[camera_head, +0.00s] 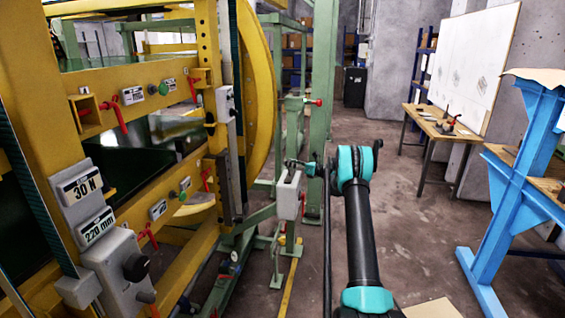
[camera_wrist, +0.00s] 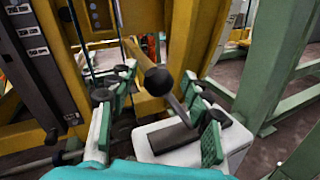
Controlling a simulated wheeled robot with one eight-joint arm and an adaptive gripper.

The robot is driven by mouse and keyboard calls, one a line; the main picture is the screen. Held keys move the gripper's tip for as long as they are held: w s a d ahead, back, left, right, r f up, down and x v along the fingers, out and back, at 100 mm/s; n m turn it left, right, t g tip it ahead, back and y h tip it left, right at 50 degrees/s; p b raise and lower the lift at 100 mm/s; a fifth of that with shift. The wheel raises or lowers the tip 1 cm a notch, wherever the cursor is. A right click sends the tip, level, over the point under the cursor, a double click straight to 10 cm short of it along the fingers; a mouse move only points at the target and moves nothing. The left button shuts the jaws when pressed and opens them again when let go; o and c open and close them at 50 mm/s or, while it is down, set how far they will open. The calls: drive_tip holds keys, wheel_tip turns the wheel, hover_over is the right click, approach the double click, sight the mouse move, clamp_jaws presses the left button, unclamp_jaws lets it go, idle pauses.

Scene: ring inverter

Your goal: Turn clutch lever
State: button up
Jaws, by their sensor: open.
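The clutch lever shows in the wrist view as a dark rod with a black ball knob (camera_wrist: 159,80), rising at a tilt from a pale grey box (camera_wrist: 165,143). The lever is too small to make out there.
The yellow machine frame (camera_head: 150,87) with red levers fills the left. A green upright (camera_head: 322,100) stands behind my gripper, and green beams show right in the wrist view. A wooden table (camera_head: 440,128) and blue stand (camera_head: 515,170) are right. Floor between is mostly clear.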

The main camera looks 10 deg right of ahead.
drive_tip(key=shift+x, duration=2.55)
drive_tip(key=shift+c, duration=0.6)
clamp_jaws()
